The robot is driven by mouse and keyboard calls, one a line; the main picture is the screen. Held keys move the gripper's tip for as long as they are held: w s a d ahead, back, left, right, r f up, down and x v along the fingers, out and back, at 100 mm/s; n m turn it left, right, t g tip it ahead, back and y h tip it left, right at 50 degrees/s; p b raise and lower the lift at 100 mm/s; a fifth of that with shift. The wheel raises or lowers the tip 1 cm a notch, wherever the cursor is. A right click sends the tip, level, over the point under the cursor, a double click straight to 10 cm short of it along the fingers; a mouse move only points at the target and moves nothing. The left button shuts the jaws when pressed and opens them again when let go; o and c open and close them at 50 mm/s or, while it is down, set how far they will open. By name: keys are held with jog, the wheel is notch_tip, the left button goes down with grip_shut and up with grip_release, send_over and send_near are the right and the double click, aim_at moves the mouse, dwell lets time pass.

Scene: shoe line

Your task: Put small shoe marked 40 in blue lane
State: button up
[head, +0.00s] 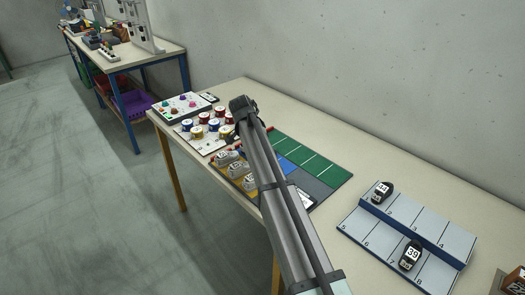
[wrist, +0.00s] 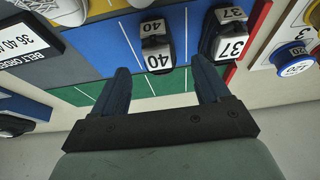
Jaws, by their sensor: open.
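In the wrist view, a small black shoe with white labels marked 40 (wrist: 157,50) stands on the blue lane (wrist: 100,40), between and just beyond my two fingertips. My gripper (wrist: 157,70) is open, with a finger on each side of that shoe and nothing held. Another black shoe marked 37 (wrist: 230,40) stands to its right, near the red edge. In the head view, part of the blue lane (head: 287,166) shows beside my arm. My arm hides the shoe marked 40 there.
The green lane (head: 318,162) borders the blue one. White shoes (head: 236,169) stand on the yellow lane. A belt order card (wrist: 18,42) lies at left in the wrist view. A numbered rack (head: 440,225) at right holds a black shoe marked 39 (head: 410,257) and another (head: 381,192). Spools (head: 212,124) stand behind.

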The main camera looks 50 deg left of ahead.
jog(key=v, duration=0.7)
jog(key=shift+r, duration=0.4)
jog(key=shift+o, duration=0.3)
jog(key=shift+s, duration=0.1)
